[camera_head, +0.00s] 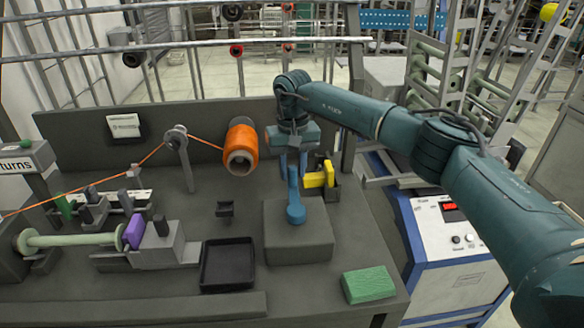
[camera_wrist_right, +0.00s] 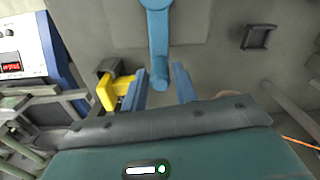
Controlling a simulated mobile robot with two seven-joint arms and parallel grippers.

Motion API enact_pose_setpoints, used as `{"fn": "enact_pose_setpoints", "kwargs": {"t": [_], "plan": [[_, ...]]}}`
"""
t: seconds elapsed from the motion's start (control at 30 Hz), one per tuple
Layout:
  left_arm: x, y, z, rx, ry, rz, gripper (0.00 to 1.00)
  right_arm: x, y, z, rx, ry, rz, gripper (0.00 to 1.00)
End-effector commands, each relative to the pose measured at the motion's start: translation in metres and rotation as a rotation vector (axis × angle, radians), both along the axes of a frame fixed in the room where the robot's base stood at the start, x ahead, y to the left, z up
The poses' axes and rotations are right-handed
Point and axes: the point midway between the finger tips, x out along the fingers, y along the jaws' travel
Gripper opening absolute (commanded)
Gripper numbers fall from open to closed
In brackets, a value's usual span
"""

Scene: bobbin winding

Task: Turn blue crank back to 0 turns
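The blue crank (camera_head: 295,205) stands on a grey block (camera_head: 284,246) right of the bench's middle. In the right wrist view the crank (camera_wrist_right: 158,40) points toward my gripper. My right gripper (camera_head: 292,163) is above and behind the block, pointing down. In the right wrist view its two blue fingers (camera_wrist_right: 161,86) are apart, with the crank's end showing between them. I cannot tell whether they touch it. A sign (camera_head: 22,160) reading "turns" is cut off at the left edge; no number shows. My left gripper is not in view.
A yellow piece (camera_head: 318,179) in a dark holder sits close right of my right gripper. An orange spool (camera_head: 241,140) with thread stands to its left. A black tray (camera_head: 228,286) and green block (camera_head: 368,284) lie in front. A pale roller (camera_head: 75,240) is at left.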

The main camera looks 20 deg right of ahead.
Motion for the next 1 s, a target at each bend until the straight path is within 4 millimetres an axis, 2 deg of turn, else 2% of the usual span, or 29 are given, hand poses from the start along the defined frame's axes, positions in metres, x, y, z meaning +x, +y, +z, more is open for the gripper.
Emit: {"fn": "enact_pose_setpoints", "kwargs": {"t": [0.03, 0.3, 0.63, 1.0], "plan": [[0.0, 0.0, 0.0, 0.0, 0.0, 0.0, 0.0, 0.0, 0.0, 0.0, 0.0, 0.0, -0.001, 0.33], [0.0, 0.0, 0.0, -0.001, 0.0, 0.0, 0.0, 0.0, 0.0, 0.0, 0.0, 0.001, -0.003, 0.55], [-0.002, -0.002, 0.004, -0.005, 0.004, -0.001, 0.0, 0.0, -0.001, 0.005, 0.0, 0.0, -0.004, 0.55], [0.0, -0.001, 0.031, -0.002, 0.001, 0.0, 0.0, 0.0, -0.001, 0.043, 0.0, 0.0, -0.004, 0.55]]}}
